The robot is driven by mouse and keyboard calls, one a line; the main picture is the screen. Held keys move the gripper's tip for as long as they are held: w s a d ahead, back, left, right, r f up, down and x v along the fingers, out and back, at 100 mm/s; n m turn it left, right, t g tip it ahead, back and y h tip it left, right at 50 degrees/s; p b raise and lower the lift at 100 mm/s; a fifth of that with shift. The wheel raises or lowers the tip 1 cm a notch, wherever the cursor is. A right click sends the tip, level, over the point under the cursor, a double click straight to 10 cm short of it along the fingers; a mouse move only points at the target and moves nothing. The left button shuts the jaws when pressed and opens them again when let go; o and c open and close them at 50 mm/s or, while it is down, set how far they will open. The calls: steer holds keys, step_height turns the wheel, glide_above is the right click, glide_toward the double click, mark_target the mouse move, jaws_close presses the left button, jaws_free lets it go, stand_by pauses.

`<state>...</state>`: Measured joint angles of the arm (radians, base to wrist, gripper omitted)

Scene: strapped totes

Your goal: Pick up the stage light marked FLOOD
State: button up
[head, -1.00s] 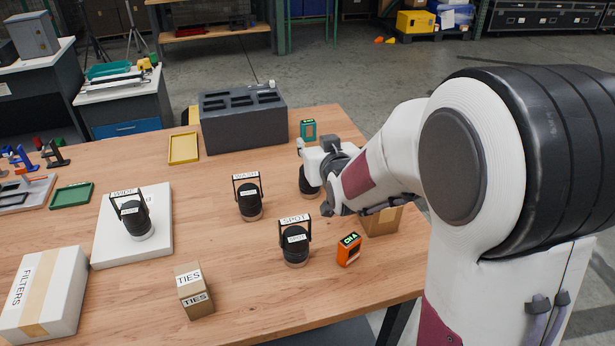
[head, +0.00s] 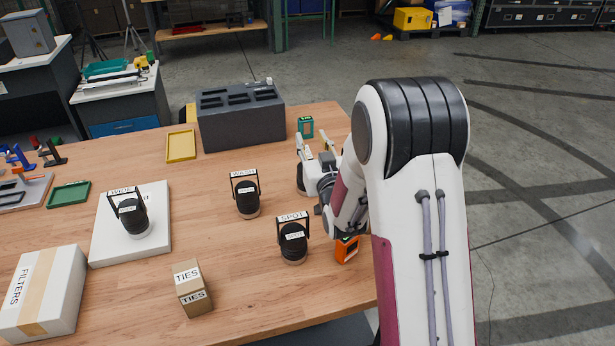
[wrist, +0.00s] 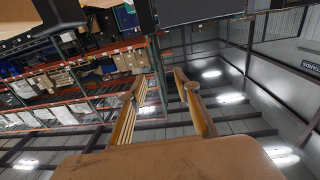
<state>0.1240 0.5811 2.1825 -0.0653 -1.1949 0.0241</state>
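Several black stage lights stand on the wooden table in the head view. One reads WASH (head: 247,197), one SPOT (head: 292,241), and one on a white board looks like WIDE (head: 132,214). Another dark light (head: 301,181) stands further right, mostly hidden by my gripper (head: 315,146); no label shows on it, and FLOOD is not readable anywhere. My gripper is over or beside that light, its fingers pointing toward the back of the table. The fingers are apart and nothing shows between them. In the wrist view the gripper (wrist: 160,88) also shows spread fingers, against upside-down shelving and ceiling.
A grey slotted case (head: 240,118) and a green device (head: 305,127) stand behind. An orange device (head: 347,248) sits beside my arm. A TIES box (head: 192,290), a FILTERS box (head: 45,292) and a yellow tray (head: 181,145) are further left.

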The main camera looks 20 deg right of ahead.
mark_target(308, 151)
steer(key=shift+f, duration=0.15)
steer(key=shift+f, duration=2.8)
steer(key=shift+f, duration=0.1)
steer(key=shift+w+d+f, duration=0.1)
steer(key=shift+w+f, duration=0.05)
steer(key=shift+w, duration=0.7)
steer(key=shift+w+f, duration=0.2)
steer(key=shift+w, duration=0.6)
steer(key=shift+w+d+f, duration=0.1)
steer(key=shift+w+f, duration=0.05)
steer(key=shift+w, duration=0.7)
jaws_close()
steer(key=shift+r, duration=0.15)
